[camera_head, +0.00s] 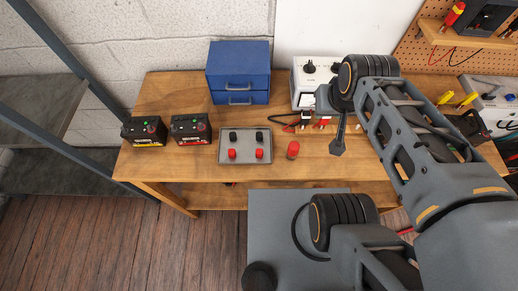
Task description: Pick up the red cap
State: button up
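A grey tray (246,146) lies near the front of the wooden workbench. In it are two small red caps, one at front left (232,154) and one at front right (259,154), with two black caps (233,137) behind them. A larger red cylinder (293,150) stands on the bench just right of the tray; I cannot tell whether it is a cap too. My gripper (337,148) points down over the bench, right of the red cylinder and apart from it. It shows small and edge-on, so its finger opening is not clear.
Two black batteries (190,129) stand left of the tray. A blue drawer box (239,72) is behind it. A white instrument (312,78) with red and black leads stands behind my gripper. A dark metal rack (45,110) is at far left. The front-left bench top is clear.

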aim_at(259, 151)
jog(key=k, duration=1)
jog(key=u, duration=1.9)
jog(key=i, duration=1.15)
jog(key=z, duration=1.65)
